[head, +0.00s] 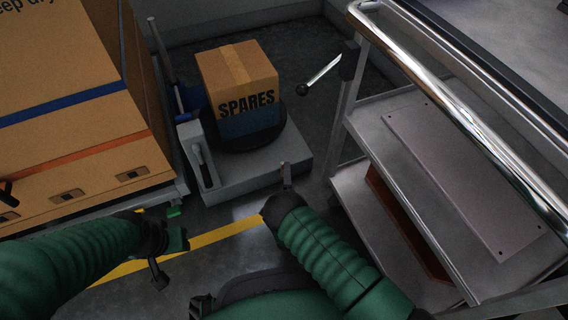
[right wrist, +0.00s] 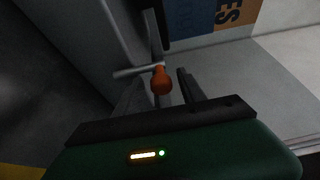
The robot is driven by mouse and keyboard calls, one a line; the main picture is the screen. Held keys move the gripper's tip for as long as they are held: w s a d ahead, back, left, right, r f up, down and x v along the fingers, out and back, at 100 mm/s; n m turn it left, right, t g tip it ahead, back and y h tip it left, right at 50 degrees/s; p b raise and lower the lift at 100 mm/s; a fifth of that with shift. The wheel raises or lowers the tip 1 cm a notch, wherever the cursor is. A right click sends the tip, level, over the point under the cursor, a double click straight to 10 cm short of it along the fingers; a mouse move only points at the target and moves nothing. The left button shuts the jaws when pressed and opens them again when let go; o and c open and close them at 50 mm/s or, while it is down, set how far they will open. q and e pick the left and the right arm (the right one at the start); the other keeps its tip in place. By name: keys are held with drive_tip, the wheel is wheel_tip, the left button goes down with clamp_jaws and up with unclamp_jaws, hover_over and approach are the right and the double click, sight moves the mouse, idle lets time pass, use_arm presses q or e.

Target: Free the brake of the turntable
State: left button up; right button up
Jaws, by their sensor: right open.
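The turntable is a dark round plate (head: 240,138) on a grey base (head: 255,174), with a cardboard SPARES box on it. A slotted lever (head: 202,160) is on the left of the base. My right gripper (head: 286,180) is at the base's front right edge. In the right wrist view its fingers are open, one on each side of an orange knob (right wrist: 161,80) with a metal rod (right wrist: 138,71) beside it. I cannot tell whether the fingers touch the knob, and I cannot make it out in the head view. My left gripper (head: 172,243) is low at left; its jaw state is unclear.
The SPARES box (head: 238,84) fills most of the plate. Large cardboard crates (head: 75,110) stand close on the left. A metal cart (head: 435,165) with a shiny rail stands on the right, with a black-knobbed lever (head: 318,75) near its post. Yellow tape (head: 220,234) marks the floor.

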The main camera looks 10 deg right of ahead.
drive_tip(key=c, duration=1)
clamp_jaws()
drive_tip(key=shift+s+f, duration=0.1)
idle(0.4)
